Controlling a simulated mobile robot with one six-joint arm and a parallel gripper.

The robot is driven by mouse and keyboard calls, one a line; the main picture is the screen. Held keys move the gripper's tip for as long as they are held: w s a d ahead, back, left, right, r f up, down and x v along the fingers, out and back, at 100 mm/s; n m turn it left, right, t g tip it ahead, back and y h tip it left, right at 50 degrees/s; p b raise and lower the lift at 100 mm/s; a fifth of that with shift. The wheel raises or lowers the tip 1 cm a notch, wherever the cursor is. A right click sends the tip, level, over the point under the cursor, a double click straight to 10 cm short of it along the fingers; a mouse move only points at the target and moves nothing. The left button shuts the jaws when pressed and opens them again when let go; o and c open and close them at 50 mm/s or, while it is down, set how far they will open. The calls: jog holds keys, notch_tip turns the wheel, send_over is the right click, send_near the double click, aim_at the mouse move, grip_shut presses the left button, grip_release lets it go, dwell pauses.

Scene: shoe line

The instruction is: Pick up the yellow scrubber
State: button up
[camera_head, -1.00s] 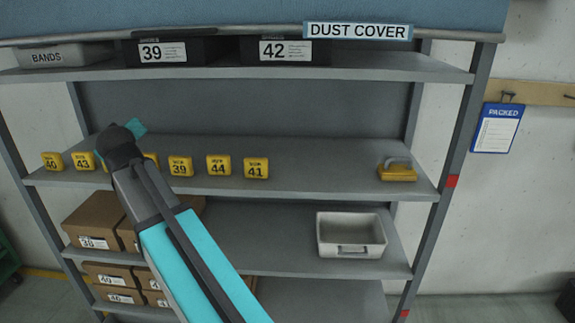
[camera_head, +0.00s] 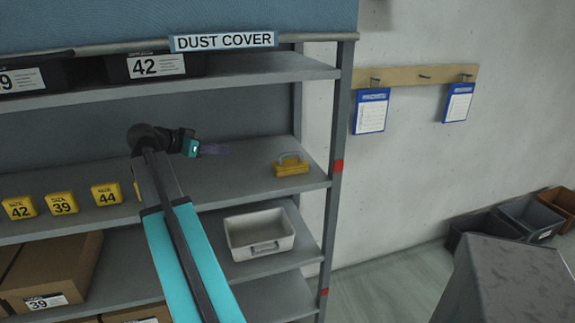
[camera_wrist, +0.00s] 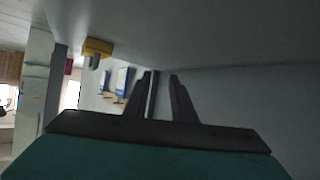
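The yellow scrubber (camera_head: 291,168) has a yellow base and a grey handle. It sits upright near the right end of the middle shelf (camera_head: 240,186). In the wrist view, which looks upside down, the scrubber (camera_wrist: 97,47) is at the upper left, outside the fingers. My gripper (camera_head: 212,150) is over the same shelf, left of the scrubber and apart from it. In the wrist view my gripper's two dark fingers (camera_wrist: 161,76) stand apart with nothing between them.
Yellow size blocks (camera_head: 62,203) line the shelf's left part. A light grey bin (camera_head: 232,242) is on the shelf below. A black box marked 42 (camera_head: 185,65) is on the shelf above. The right post (camera_head: 336,200) stands close beyond the scrubber. The shelf around the scrubber is clear.

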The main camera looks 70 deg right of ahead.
aim_at(294, 153)
jog(key=s+d+m+g+y, duration=0.1)
jog(key=s+d+m+g, duration=0.1)
jog(key=s, duration=0.6)
jog(key=s+d+r+m+g+y, duration=0.1)
jog(key=s+d+m+g, duration=0.1)
jog(key=s+m+g, duration=0.2)
jog(key=s+m, duration=0.2)
jog(key=s, duration=0.2)
jog(key=shift+s+d+y+p, duration=0.15)
jog(key=shift+s+y+p, duration=0.15)
jog(key=shift+d, duration=0.1)
jog(key=p+x, duration=0.1)
jog(key=x, duration=0.7)
jog(key=shift+s+d+r, duration=0.1)
jog(key=shift+s+d, duration=0.05)
jog(key=shift+p, duration=0.3)
jog(key=shift+p+x, duration=0.85)
jog(key=shift+x, duration=1.8)
